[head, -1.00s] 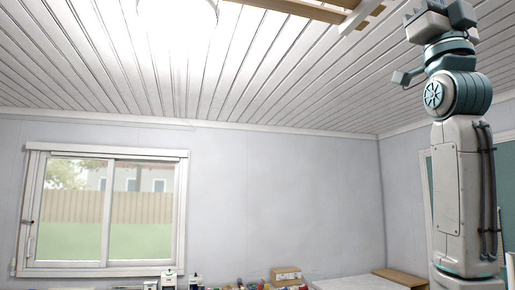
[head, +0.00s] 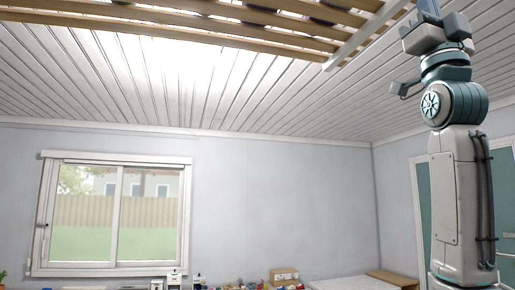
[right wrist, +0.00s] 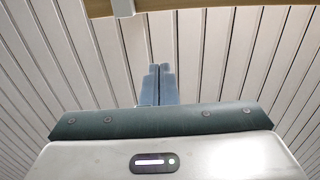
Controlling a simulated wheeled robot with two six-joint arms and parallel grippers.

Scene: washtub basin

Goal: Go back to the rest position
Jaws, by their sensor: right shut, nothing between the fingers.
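My right arm stands upright at the right of the head view, with its right gripper (head: 429,8) at the top edge, pointing up toward the ceiling. In the right wrist view the two blue-grey fingers of the right gripper (right wrist: 158,84) lie side by side, shut, with nothing between them. The gripper tip is partly cut off in the head view. My left gripper is in neither view.
A wooden slatted frame (head: 250,16) hangs overhead under the white plank ceiling (head: 190,90). A window (head: 115,212) is in the far wall. Several small items and a cardboard box (head: 284,275) line the bottom edge. Open air surrounds the arm.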

